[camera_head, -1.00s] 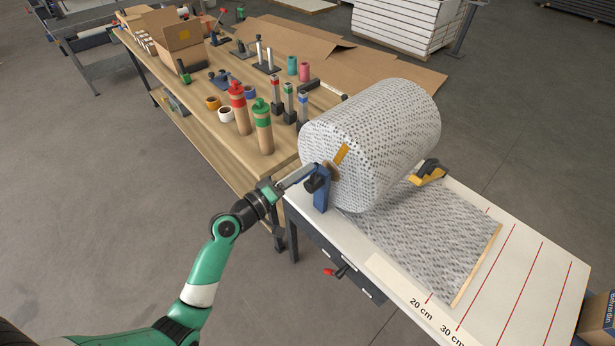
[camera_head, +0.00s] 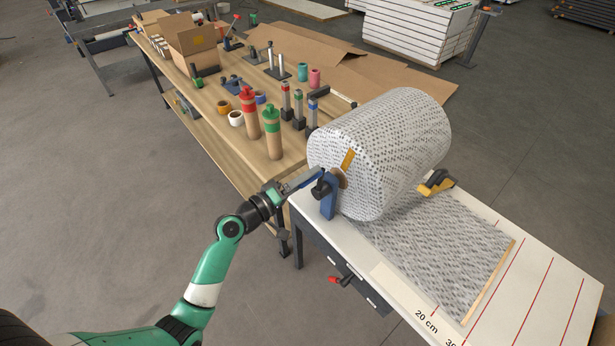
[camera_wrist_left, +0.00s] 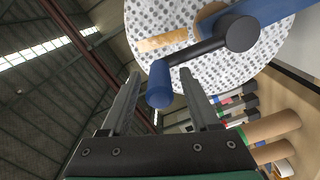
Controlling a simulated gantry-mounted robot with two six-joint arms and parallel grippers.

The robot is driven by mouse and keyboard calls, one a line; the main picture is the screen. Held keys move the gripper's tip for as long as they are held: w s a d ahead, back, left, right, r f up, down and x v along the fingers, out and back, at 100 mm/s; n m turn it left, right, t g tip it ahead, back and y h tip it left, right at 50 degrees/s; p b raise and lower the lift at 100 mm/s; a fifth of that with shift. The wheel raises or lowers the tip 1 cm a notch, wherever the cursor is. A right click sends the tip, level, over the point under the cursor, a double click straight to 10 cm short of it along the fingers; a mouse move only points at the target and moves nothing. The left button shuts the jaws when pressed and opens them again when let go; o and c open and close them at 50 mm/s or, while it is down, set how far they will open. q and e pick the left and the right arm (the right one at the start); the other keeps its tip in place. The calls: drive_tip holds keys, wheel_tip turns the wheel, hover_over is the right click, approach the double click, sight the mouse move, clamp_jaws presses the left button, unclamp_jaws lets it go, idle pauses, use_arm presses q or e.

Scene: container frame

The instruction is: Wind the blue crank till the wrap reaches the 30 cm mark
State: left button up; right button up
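The blue crank's handle (camera_wrist_left: 159,84) and its black arm (camera_wrist_left: 205,45) show in the left wrist view, beside the end of the roll. My left gripper (camera_wrist_left: 163,88) is open, with a finger on each side of the handle and gaps visible. In the head view my left gripper (camera_head: 305,180) is at the crank by the blue bracket (camera_head: 328,207). The large grey-speckled roll (camera_head: 385,150) feeds a flat sheet of wrap (camera_head: 440,245) onto the white table. Its wooden-strip edge (camera_head: 490,280) lies between the 20 cm and 30 cm red lines. My right gripper is out of view.
A yellow-and-black tool (camera_head: 436,183) lies beside the wrap. A red-handled fitting (camera_head: 345,279) sticks out from the table's front.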

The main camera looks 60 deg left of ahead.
use_arm(q)
drive_tip(key=s+d, duration=0.1)
drive_tip(key=s, duration=1)
drive_tip(key=shift+s+d, duration=0.15)
drive_tip(key=shift+s, duration=0.15)
